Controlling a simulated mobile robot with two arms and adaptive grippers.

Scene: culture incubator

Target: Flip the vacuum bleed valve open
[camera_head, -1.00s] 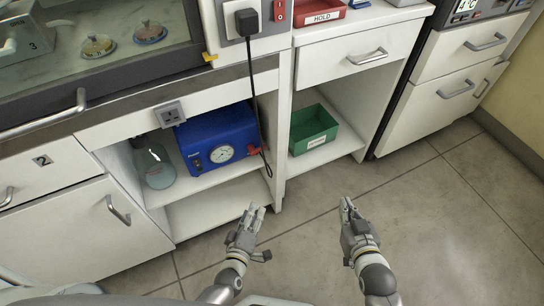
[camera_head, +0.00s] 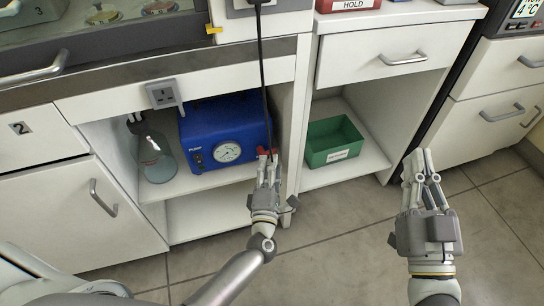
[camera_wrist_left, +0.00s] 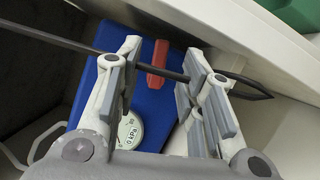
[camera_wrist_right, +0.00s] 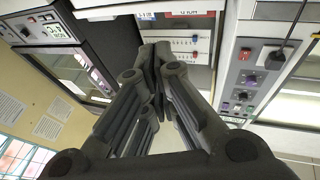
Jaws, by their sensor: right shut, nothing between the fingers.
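The red bleed valve lever (camera_head: 262,151) is at the right side of the blue vacuum pump (camera_head: 226,122), which stands on a shelf in the open cabinet. My left gripper (camera_head: 268,166) is at the lever, partly covering it. In the left wrist view the fingers (camera_wrist_left: 168,85) are apart, with the red lever (camera_wrist_left: 158,56) beyond them, between their tips. The black cable (camera_wrist_left: 65,42) crosses this view by the fingers; I cannot tell whether they touch it. The pump's gauge (camera_head: 227,152) faces outward. My right gripper (camera_head: 422,162) is shut and empty, held above the floor.
A glass flask (camera_head: 157,160) stands left of the pump. A green bin (camera_head: 333,142) sits in the compartment to the right, beyond a white divider (camera_head: 293,130). The black power cable (camera_head: 262,70) hangs in front of the pump's right side. The floor (camera_head: 335,250) between my arms is clear.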

